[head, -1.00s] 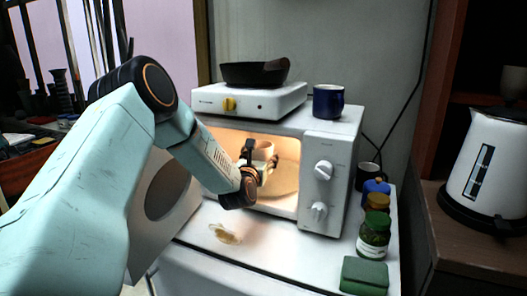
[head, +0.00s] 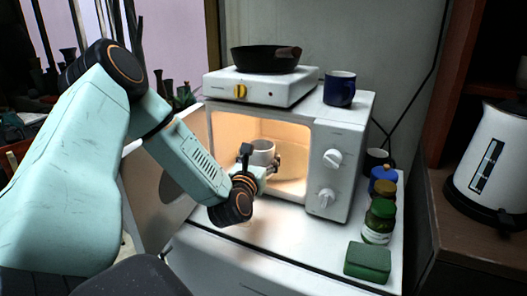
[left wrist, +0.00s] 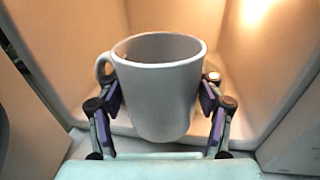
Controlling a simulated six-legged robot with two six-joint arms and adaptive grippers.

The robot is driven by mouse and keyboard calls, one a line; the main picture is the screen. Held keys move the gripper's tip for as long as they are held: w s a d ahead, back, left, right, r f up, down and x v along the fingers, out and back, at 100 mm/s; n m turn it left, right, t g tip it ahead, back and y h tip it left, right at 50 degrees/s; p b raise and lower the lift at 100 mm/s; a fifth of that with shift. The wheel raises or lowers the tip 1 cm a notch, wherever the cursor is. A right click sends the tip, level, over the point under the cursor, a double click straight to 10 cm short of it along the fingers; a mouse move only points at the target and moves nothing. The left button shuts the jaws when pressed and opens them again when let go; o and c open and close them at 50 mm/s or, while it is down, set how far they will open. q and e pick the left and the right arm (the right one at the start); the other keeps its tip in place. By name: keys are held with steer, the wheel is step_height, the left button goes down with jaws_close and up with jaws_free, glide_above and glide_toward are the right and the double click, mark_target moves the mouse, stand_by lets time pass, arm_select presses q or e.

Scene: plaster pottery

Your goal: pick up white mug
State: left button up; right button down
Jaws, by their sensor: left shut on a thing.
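The white mug (head: 262,153) is at the open front of the lit microwave, held by my left gripper (head: 260,163). In the left wrist view the mug (left wrist: 160,95) stands upright between the two fingers of my left gripper (left wrist: 160,108), which press on its sides. Its handle points to the left there. In the head view part of the mug is hidden by my gripper. I cannot tell whether its base touches the microwave floor. My right gripper is not in view.
The microwave (head: 345,135) has its door (head: 160,190) open to the left. On top are a hot plate (head: 262,88) with a black pan (head: 266,58) and a blue mug (head: 340,88). Jars (head: 379,220) and a green box (head: 368,261) stand at right, near a kettle (head: 490,165).

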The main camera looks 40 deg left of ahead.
arm_select(q)
steer(key=shift+v, duration=1.05)
steer(key=shift+d, duration=0.1)
stand_by(1.3)
